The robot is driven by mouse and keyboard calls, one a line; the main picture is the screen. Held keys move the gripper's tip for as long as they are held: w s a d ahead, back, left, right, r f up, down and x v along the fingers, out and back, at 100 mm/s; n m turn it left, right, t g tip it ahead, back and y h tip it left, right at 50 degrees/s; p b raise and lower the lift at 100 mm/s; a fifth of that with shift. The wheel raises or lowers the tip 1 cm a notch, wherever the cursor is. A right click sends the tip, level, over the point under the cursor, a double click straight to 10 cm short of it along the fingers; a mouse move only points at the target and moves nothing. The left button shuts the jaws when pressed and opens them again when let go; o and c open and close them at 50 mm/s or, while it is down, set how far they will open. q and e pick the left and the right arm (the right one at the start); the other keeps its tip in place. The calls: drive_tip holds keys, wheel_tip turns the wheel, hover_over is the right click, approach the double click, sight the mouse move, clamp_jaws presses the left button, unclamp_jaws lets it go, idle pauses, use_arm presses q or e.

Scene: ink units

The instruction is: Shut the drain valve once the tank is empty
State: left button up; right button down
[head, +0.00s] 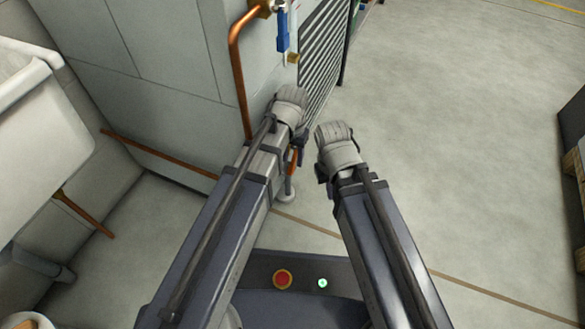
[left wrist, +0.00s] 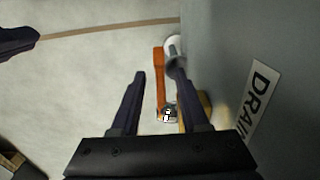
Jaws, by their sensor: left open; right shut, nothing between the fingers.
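The drain valve's orange lever (left wrist: 159,80) shows in the left wrist view, beside a wall plate reading DRAIN (left wrist: 259,105). The lever runs from a metal nut (left wrist: 167,114) along a short outlet pipe (left wrist: 175,62). In the head view the lever (head: 292,161) is partly hidden by my left arm. My left gripper (head: 300,146) is open, its fingers (left wrist: 160,73) on either side of the lever with gaps visible. My right gripper (head: 323,173) is shut and empty, apart to the right, its fingers mostly hidden. The tank's liquid level is not visible.
A copper pipe (head: 238,75) runs down the grey panelled wall (head: 175,50). A blue-handled valve (head: 282,30) sits higher up, near a louvred grille (head: 322,50). A white basin (head: 45,130) stands at left. The floor (head: 450,150) at right is clear up to a pallet stack.

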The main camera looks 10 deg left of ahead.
sight(292, 162)
use_arm(q)
wheel_tip(292, 162, down, 3)
drive_tip(key=shift+f+b, duration=0.15)
drive_tip(key=shift+b, duration=1)
clamp_jaws()
idle(0.5)
